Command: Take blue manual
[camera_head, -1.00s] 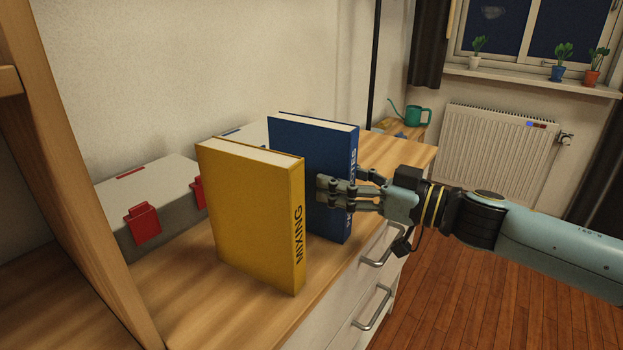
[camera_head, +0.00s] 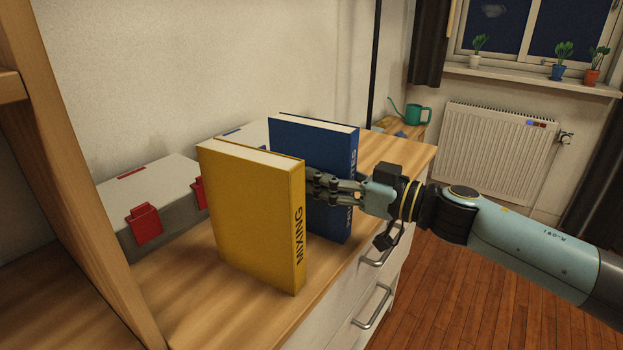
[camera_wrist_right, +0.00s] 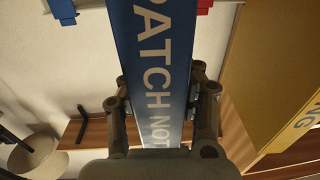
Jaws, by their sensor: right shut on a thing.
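The blue manual (camera_head: 310,140) stands upright on the wooden dresser top, behind the yellow "MIXING" book (camera_head: 252,215). My right gripper (camera_head: 318,187) reaches in from the right and is shut on the blue manual at its spine; the yellow book hides part of the fingers. In the right wrist view the blue spine (camera_wrist_right: 155,60), with the letters "PATCH NOT", runs between the two fingers (camera_wrist_right: 160,108), one on each side. The yellow book (camera_wrist_right: 275,80) stands to the right there, apart from the fingers. My left gripper is not in view.
A grey case with red latches (camera_head: 150,205) lies left of the books. A wooden shelf post (camera_head: 75,170) stands at the left. The wall is behind. The dresser top (camera_head: 205,300) is bare in front; drawer handles (camera_head: 372,307) stick out below its edge.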

